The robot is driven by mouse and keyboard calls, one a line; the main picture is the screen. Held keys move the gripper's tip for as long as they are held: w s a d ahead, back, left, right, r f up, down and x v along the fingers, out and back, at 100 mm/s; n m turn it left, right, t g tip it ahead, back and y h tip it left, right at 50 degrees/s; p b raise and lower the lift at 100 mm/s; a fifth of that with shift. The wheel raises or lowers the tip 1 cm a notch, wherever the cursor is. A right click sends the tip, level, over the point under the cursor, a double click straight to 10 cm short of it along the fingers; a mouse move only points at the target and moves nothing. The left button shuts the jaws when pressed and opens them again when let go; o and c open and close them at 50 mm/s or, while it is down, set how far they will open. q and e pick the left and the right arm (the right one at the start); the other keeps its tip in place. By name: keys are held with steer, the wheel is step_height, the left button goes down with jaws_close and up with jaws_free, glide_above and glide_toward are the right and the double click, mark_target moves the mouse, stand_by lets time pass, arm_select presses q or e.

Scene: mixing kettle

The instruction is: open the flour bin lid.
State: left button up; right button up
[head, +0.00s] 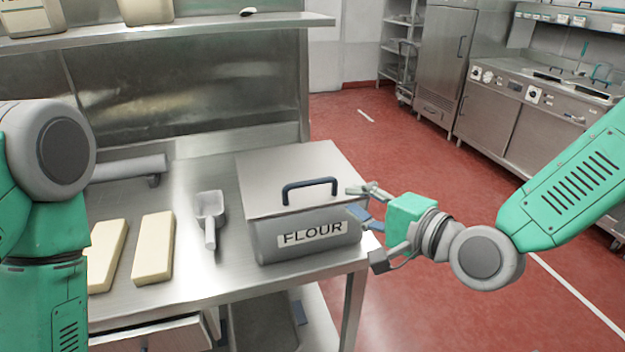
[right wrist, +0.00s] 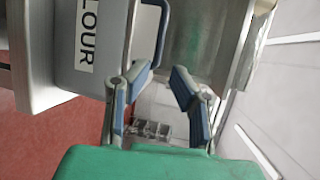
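The flour bin (head: 300,241) is a grey metal box with a FLOUR label, standing near the right edge of the steel table. Its lid (head: 275,168) lies flat and closed on top, with a dark blue bar handle (head: 309,188). My right gripper (head: 362,222) is open and empty, just right of the bin, its fingers pointing toward it. In the right wrist view the bin (right wrist: 85,65) and handle (right wrist: 152,30) show ahead of the open fingers (right wrist: 158,82), with the handle not between them. My left arm shows at the left edge, but its gripper is out of view.
A metal scoop (head: 210,215) and two pale blocks (head: 153,248) lie on the table (head: 215,275) left of the bin. A shelf (head: 200,30) is above the back. Open red floor lies to the right.

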mark_target(311, 184)
steer(key=p+x, duration=0.1)
steer(key=x, duration=1)
steer(key=shift+w+a, duration=0.25)
steer(key=shift+a, duration=0.1)
steer(key=shift+f, duration=0.1)
steer(key=shift+c, duration=0.4)
jaws_close()
